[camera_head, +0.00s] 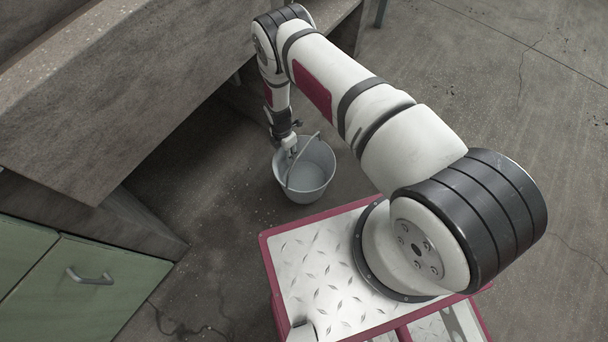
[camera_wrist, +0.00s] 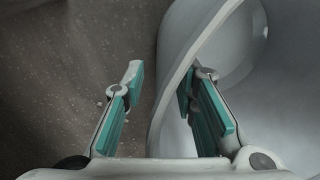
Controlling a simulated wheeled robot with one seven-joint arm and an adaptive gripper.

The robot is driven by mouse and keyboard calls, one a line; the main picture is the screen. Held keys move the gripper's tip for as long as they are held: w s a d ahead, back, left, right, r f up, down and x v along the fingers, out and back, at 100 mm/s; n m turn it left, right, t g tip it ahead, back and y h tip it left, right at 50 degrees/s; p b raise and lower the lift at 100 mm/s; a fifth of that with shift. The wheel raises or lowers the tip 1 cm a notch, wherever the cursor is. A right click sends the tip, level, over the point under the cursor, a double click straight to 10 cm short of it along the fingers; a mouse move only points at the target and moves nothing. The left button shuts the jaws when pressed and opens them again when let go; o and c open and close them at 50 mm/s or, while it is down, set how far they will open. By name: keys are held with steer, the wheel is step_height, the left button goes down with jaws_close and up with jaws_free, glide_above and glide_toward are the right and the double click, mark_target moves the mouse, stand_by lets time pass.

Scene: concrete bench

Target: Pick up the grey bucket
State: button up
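The grey bucket (camera_head: 316,172) stands upright on the floor beside the bench, with its thin handle tilted over the left part of its mouth. My gripper (camera_head: 291,147) points down at the bucket's upper left edge. In the wrist view, my gripper (camera_wrist: 162,82) is open, its teal-padded fingers apart. The left finger is over the floor; the right finger is over the bucket (camera_wrist: 285,85). A curved pale band, rim or handle, runs between them, close to the right finger. I cannot tell whether they touch.
A concrete bench (camera_head: 90,95) overhangs on the left, close to my arm. Green cabinet fronts (camera_head: 75,290) with a metal pull handle stand at lower left. Open concrete floor (camera_head: 520,80) lies to the right and behind.

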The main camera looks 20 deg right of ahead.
jaws_close()
steer(key=shift+r, duration=0.15)
